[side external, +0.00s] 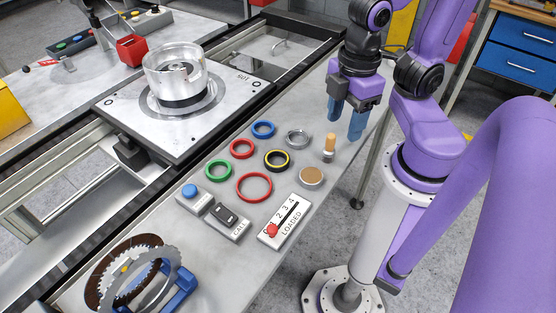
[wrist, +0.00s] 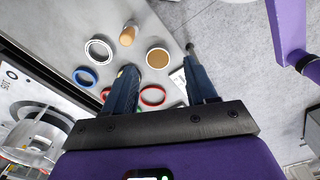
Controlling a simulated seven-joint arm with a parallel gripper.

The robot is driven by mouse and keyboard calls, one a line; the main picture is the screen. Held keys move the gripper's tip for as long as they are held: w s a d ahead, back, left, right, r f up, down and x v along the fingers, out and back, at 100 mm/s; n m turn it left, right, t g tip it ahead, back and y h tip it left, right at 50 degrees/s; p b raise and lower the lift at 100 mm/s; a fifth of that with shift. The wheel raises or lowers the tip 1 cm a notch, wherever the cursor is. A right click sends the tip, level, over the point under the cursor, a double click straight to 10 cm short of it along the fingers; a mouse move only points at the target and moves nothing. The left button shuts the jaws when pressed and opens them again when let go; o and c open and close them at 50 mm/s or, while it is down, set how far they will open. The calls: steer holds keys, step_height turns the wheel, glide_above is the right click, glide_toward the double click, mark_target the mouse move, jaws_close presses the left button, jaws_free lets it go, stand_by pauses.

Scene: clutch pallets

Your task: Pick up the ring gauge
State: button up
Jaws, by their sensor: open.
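The ring gauge, seen as a plain silver metal ring (side external: 290,142), lies flat on the grey bench near the wooden-handled piece. It also shows in the wrist view (wrist: 90,45), left of my fingers. My gripper (side external: 346,118) is open and empty, above the bench's right edge with its blue fingers pointing down. In the wrist view my gripper (wrist: 160,62) has its fingers spread apart, with the brown-topped disc in the gap between them as seen from above. The ring is apart from both fingers and nothing covers it.
Around it lie a blue ring (side external: 263,122), a small red ring (side external: 241,141), a black-yellow ring (side external: 266,163), a wooden-handled piece (side external: 329,144) and a brown-topped disc (side external: 311,177). Further off are a green ring (side external: 208,173), a large red ring (side external: 238,193) and a LOADED slider (side external: 290,222).

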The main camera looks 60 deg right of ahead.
steer(key=o, duration=0.5)
steer(key=w+m+g+y, duration=0.15)
steer(key=w+m, duration=0.45)
steer(key=m, duration=1)
steer(key=m+t+y, duration=0.2)
steer(key=m+y, duration=0.1)
steer(key=m, duration=1.3)
glide_above(276, 163)
steer(key=d, duration=0.3)
steer(key=shift+h, duration=0.25)
step_height(276, 163, down, 9)
steer(key=shift+s+d+r, duration=0.1)
steer(key=shift+d, duration=0.05)
steer(key=shift+s+x, duration=0.1)
steer(key=shift+x, duration=0.75)
steer(key=shift+s+x, duration=0.15)
steer(key=shift+x, duration=1.7)
